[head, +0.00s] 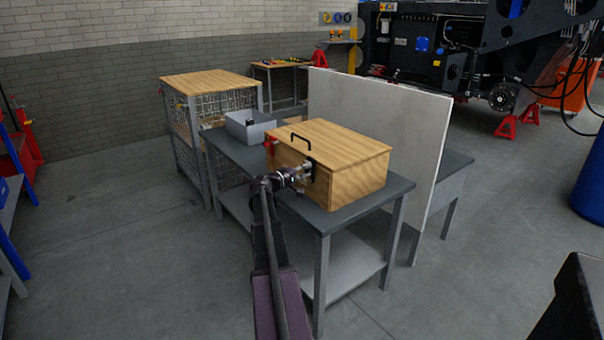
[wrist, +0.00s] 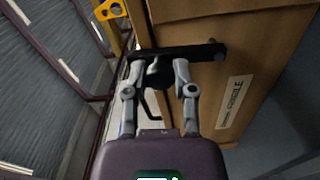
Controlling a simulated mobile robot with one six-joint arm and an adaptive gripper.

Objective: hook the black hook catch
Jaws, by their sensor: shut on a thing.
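A wooden box (head: 350,180) with a lid stands on a dark-topped workbench (head: 285,190). The black hook catch (head: 311,169) is on the box's front, beside my gripper. In the wrist view it shows as a black bar (wrist: 200,52) against the wood, with a dark knob below it and a thin curved black piece (wrist: 150,106) hanging between my fingers. My gripper (head: 298,174) is at the box front, and in the wrist view its two fingers (wrist: 160,75) are shut on the dark knob. The knob hides part of the catch, so I cannot tell whether the hook is engaged.
A black handle (head: 300,138) stands up from the lid. A red part (head: 270,147) is at the box's left end. A grey box (head: 246,127) stands behind it on the bench. A pale upright panel (head: 385,130) stands close behind the wooden box.

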